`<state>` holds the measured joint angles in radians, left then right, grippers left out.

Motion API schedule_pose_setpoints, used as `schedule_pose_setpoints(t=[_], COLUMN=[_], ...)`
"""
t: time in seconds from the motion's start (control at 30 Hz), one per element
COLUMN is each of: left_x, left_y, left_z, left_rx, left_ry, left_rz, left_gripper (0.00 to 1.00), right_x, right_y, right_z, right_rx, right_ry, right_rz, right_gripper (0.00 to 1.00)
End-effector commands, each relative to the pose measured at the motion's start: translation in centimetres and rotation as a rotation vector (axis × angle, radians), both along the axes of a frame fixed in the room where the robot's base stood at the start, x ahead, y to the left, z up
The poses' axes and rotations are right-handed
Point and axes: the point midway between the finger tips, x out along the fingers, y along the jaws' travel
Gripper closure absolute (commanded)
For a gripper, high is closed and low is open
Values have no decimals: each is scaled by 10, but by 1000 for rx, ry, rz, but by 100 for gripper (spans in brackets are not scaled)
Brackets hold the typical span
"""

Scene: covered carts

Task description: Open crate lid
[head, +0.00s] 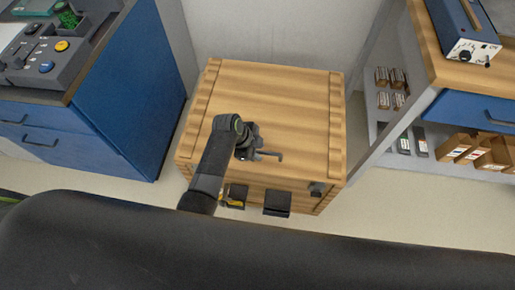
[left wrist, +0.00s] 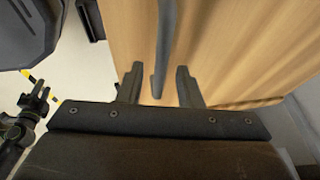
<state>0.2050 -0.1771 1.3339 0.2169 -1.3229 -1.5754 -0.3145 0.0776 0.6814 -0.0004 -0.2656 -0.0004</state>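A wooden crate (head: 290,90) stands on the floor in the middle of the head view, its lid lying flat on top. A dark bar handle (head: 270,154) is near the front of the lid, and it also shows in the left wrist view (left wrist: 166,40). My left gripper (head: 255,148) is over the lid at this handle. In the left wrist view its two fingers (left wrist: 159,82) are apart, with the bar's end between them and gaps on both sides. Dark latches (head: 277,202) are on the crate's front. A dark jointed part (left wrist: 35,105) at the left may be my right gripper.
A blue cabinet (head: 130,90) with a control console stands left of the crate. A wooden-topped bench (head: 460,75) with shelves of boxes is on the right. A pale wall (head: 265,30) is close behind the crate. Narrow floor strips are clear beside it.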

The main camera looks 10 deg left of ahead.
Motion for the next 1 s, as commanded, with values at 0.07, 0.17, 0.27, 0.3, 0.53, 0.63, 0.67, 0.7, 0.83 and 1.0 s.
schedule_pose_setpoints(t=[0.07,0.17,0.27,0.3,0.53,0.63,0.67,0.7,0.83,1.0], left_x=[0,0,0,0,0,1,1,1,5,12], left_y=[0,0,0,0,0,0,0,0,0,0], left_z=[0,0,0,0,1,5,6,10,25,56], left_rx=[0,0,0,0,0,0,0,0,0,1], left_ry=[0,0,0,0,1,7,9,13,38,96], left_rz=[0,0,0,0,1,0,1,1,0,-1], left_gripper=[79,92,100,100,100,100,100,100,100,100], right_x=[-2,-3,-4,-4,-5,-5,-5,-5,-9,-7], right_y=[0,0,0,0,-1,-2,-2,-2,-5,-5], right_z=[0,-1,-1,-1,0,3,5,7,16,43], right_rx=[0,0,0,0,-1,-2,-2,-3,-5,-7], right_ry=[3,5,7,8,9,7,5,4,3,-2], right_rz=[0,0,-1,-1,-1,0,0,0,4,5], right_gripper=[64,64,64,64,64,64,64,64,64,64])
